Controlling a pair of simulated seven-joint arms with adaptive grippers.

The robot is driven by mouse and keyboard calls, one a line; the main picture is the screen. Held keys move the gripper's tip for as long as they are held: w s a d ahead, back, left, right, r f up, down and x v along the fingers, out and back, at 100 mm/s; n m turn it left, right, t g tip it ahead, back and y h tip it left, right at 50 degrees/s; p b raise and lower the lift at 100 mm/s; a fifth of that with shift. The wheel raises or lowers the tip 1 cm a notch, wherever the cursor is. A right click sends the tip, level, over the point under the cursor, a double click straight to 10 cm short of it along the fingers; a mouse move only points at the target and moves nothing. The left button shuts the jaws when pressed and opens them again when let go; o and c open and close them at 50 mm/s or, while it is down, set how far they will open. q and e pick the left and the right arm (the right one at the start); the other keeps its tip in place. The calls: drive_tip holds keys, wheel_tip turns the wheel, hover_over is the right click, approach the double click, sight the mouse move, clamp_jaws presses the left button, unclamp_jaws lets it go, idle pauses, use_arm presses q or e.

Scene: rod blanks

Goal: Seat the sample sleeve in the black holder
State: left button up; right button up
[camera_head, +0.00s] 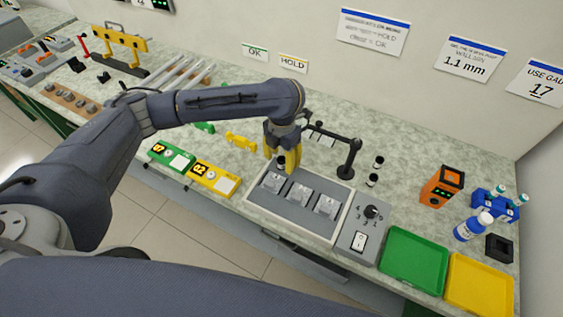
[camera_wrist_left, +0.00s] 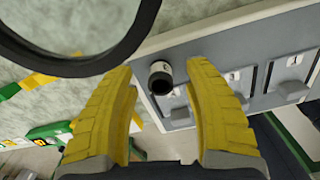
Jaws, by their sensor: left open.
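A small black sleeve with a white band (camera_wrist_left: 160,80) shows between the open fingers of my left gripper (camera_wrist_left: 165,110), beside the grey panel. I see open space on both sides of it. In the head view its dark end (camera_head: 281,160) shows at the yellow fingertips of my left gripper (camera_head: 283,160), at the far left corner of the panel. Two similar dark pieces (camera_head: 378,162) (camera_head: 372,180) stand on the bench to the right. A black square holder (camera_head: 499,248) sits at the far right, with a recess in its top. My right gripper is not in view.
The grey panel (camera_head: 300,222) has several grey latches and adjoins a switch box (camera_head: 358,240). A black stand (camera_head: 350,158) rises behind it; a black ring (camera_wrist_left: 135,25) is close in the wrist view. Green (camera_head: 414,288) and yellow (camera_head: 455,296) trays, a blue-labelled bottle (camera_head: 473,228) and an orange device (camera_head: 432,198) are right.

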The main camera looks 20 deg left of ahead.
use_arm(q)
drive_tip(key=shift+o, duration=0.2)
drive_tip(key=shift+f, duration=0.15)
drive_tip(key=c, duration=1.1)
clamp_jaws()
